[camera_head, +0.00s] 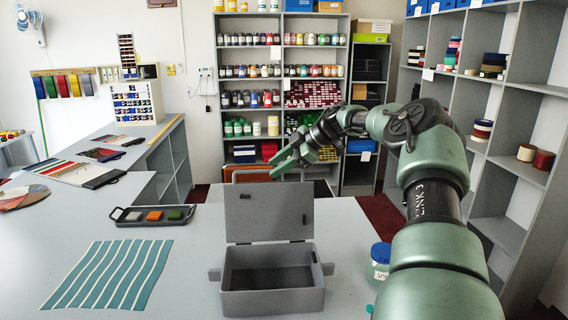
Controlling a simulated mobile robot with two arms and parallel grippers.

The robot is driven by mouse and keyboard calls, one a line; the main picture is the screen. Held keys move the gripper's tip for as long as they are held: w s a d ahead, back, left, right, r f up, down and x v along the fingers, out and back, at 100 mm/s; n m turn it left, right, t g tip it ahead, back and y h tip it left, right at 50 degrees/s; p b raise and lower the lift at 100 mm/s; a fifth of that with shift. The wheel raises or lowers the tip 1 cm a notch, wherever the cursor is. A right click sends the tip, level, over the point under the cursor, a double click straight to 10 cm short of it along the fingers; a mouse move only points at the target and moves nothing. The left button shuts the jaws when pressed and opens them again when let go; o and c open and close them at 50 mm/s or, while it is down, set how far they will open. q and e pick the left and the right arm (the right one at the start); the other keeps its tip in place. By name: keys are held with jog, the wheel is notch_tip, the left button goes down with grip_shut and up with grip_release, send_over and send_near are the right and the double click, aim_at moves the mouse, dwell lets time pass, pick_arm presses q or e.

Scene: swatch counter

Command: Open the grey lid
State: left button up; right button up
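The grey box (272,298) stands on the counter with its inside empty as far as I can see. Its grey lid (268,212) is raised at the hinge on the back edge and stands about upright. A small dark piece is on the lid's face near its upper left. My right gripper (274,167) is above the lid's top edge, apart from it as far as I can tell. Its green fingers point left and are spread with nothing between them. My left gripper is out of view.
A tray with coloured blocks (118,215) and a striped cloth (75,291) lie to the left. A blue-lidded jar (380,253) stands right of the box, close by my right arm. Shelves line the back and right. Bare counter lies between cloth and box.

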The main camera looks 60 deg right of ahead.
jog(key=shift+b+v, duration=0.3)
jog(key=shift+v, duration=1.1)
jog(key=shift+a+r, duration=0.1)
jog(key=shift+r, duration=0.1)
